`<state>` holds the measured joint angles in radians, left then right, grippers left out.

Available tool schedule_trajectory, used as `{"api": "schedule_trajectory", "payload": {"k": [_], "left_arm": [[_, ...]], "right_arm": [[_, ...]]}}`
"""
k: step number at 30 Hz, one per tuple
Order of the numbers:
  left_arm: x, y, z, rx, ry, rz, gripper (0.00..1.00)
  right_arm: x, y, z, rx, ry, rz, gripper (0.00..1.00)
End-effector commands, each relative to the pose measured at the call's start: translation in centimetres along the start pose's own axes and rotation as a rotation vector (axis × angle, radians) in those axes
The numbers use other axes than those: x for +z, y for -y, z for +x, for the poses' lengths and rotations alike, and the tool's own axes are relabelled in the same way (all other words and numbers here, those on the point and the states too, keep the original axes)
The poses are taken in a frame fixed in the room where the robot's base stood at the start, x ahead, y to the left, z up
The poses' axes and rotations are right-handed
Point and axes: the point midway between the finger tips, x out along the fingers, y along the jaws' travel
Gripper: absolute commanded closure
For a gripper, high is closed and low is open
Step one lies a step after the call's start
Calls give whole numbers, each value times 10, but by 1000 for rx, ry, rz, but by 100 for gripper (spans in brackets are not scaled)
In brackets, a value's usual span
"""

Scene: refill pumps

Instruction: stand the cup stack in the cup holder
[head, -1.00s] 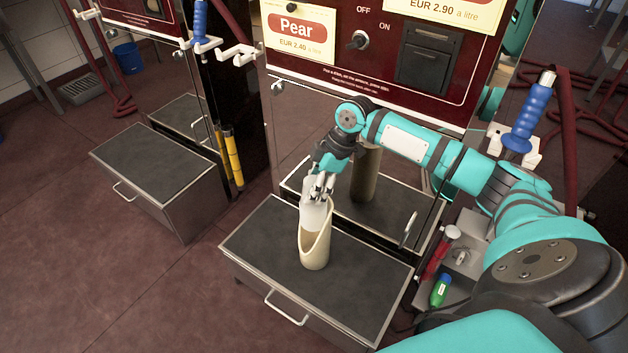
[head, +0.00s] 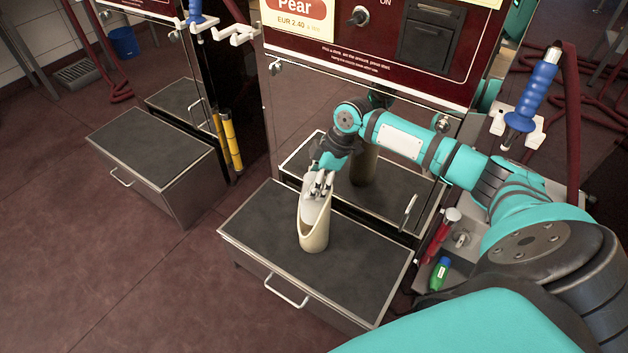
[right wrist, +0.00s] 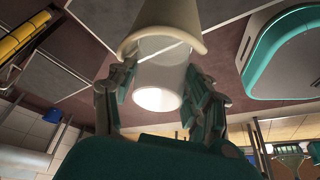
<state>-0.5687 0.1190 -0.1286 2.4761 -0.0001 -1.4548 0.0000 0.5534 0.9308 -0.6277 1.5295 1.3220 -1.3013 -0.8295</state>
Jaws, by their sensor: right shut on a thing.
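The cup holder (head: 314,237) is a cream, upright tube with a slanted cut-away front, standing on the dark top of the near drawer unit. My right gripper (head: 319,190) is right above its mouth, shut on the white cup stack (head: 313,212). The stack's lower part is inside the holder; whether it touches the bottom is hidden. In the right wrist view the cup stack (right wrist: 160,82) lies between the fingers and passes into the rim of the cup holder (right wrist: 165,40). My left gripper is not in view.
The drawer unit's top (head: 262,232) is clear around the holder. The pump's steel front (head: 300,110) stands behind. A green bottle (head: 439,273) and a red tool (head: 436,240) lie at right, near my right arm. A blue nozzle (head: 531,92) hangs beyond.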

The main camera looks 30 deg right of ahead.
Motion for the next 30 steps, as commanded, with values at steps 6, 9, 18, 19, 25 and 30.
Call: {"api": "schedule_trajectory", "payload": {"k": [6,9,18,19,25,30], "left_arm": [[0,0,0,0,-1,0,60],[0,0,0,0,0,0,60],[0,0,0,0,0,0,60],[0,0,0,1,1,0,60],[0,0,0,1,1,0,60],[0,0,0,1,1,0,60]], "right_arm": [[0,0,0,0,-1,0,46],[0,0,0,0,-1,0,33],[0,0,0,0,0,1,22],[0,0,0,0,0,1,22],[0,-1,-17,2,0,1,22],[0,-2,-53,6,0,0,22]]}}
